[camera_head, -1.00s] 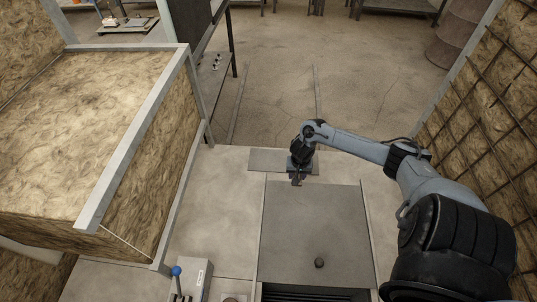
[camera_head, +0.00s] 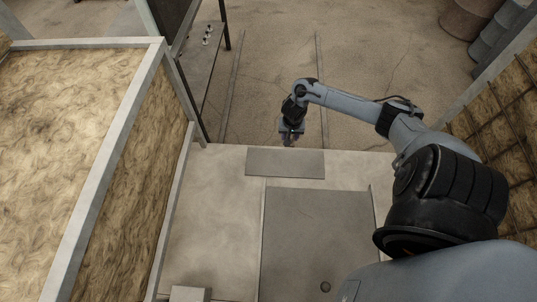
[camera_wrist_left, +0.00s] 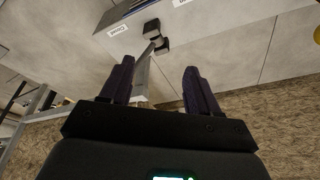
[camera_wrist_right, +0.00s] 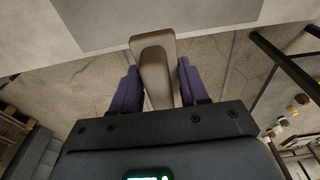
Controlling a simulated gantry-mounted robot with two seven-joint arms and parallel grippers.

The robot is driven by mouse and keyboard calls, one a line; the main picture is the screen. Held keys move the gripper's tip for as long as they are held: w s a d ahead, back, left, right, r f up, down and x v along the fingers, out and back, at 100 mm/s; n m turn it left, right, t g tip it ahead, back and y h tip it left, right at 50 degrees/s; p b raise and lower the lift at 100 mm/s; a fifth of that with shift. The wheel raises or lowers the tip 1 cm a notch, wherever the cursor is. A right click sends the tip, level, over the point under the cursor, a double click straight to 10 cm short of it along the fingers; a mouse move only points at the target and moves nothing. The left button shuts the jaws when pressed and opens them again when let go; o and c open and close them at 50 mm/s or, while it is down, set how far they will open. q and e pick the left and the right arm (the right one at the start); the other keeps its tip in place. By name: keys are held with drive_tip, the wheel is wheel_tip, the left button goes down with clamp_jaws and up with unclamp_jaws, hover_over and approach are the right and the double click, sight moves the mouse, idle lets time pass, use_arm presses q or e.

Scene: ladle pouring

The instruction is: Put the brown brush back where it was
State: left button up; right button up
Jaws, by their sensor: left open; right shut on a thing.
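A tan-brown, flat-sided piece, seemingly the brown brush (camera_wrist_right: 153,52), sits between the fingers of my right gripper (camera_wrist_right: 157,68) in the right wrist view. The gripper is shut on it, and its far end sticks out past the fingertips. In the head view my right gripper (camera_head: 291,137) is at the far edge of the pale platform (camera_head: 215,215), and the brush is too small there to make out. My left gripper (camera_wrist_left: 158,68) is open and empty in the left wrist view. It is outside the head view.
A thin grey plate (camera_head: 285,162) lies at the platform's far edge, with a larger dark plate (camera_head: 315,235) nearer. Fibrous panels in a metal frame (camera_head: 105,170) stand at left. The left wrist view shows a labelled box (camera_wrist_left: 150,15) with a dark lever. Open floor lies beyond.

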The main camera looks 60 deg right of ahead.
drive_tip(key=w+a+f+b, duration=0.1)
drive_tip(key=a+f, duration=0.1)
drive_tip(key=w+a+f+b, duration=0.1)
drive_tip(key=w+a+f, duration=0.1)
drive_tip(key=a, duration=0.1)
drive_tip(key=w+a+f+b, duration=0.1)
drive_tip(key=w+a+f, duration=0.1)
drive_tip(key=a, duration=0.1)
drive_tip(key=shift+w+b, duration=0.25)
drive_tip(key=shift+b, duration=0.05)
wheel_tip(320, 180, down, 4)
drive_tip(key=b, duration=0.3)
drive_tip(key=shift+r, duration=0.1)
drive_tip(key=o, duration=0.9)
drive_tip(key=shift+o, duration=0.2)
